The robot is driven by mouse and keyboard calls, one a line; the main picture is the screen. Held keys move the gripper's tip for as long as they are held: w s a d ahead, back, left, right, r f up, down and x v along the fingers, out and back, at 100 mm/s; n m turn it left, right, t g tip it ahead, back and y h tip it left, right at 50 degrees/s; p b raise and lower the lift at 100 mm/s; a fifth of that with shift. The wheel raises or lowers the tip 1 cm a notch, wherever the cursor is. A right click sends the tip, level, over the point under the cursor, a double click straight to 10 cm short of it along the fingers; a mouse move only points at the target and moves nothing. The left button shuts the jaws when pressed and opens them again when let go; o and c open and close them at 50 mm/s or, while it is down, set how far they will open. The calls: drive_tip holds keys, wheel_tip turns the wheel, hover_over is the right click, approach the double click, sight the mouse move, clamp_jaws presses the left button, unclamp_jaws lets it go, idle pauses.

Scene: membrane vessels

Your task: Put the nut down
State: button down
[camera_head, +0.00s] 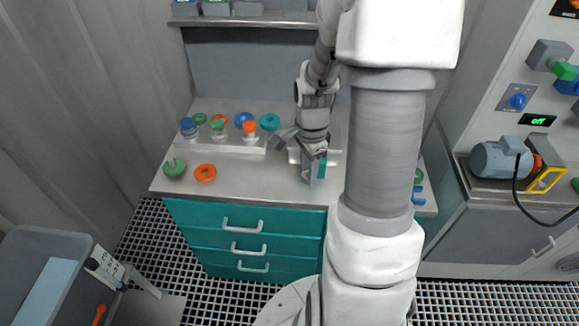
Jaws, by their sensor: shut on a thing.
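My gripper (314,173) points down over the right part of the grey worktop. It is shut on a teal piece (322,168), which I take to be the nut; only a narrow part shows at the fingers. I cannot tell whether it touches the worktop. An orange ring (205,173) lies flat on the worktop to the left. A teal ring (269,121) sits farther back.
The worktop (250,181) is bare between the orange ring and my gripper. A green-topped part (174,168) lies at its left. Several capped vessels, including a blue one (188,127) and an orange-capped one (250,130), stand at the back. My arm hides the right side.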

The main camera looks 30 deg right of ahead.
hover_over(284, 184)
wheel_tip(284, 184, down, 5)
drive_tip(key=shift+r, duration=0.1)
drive_tip(key=shift+f, duration=2.1)
drive_tip(key=shift+f, duration=0.2)
drive_tip(key=c, duration=0.5)
unclamp_jaws()
drive_tip(key=shift+c, duration=0.2)
drive_tip(key=shift+r, duration=0.2)
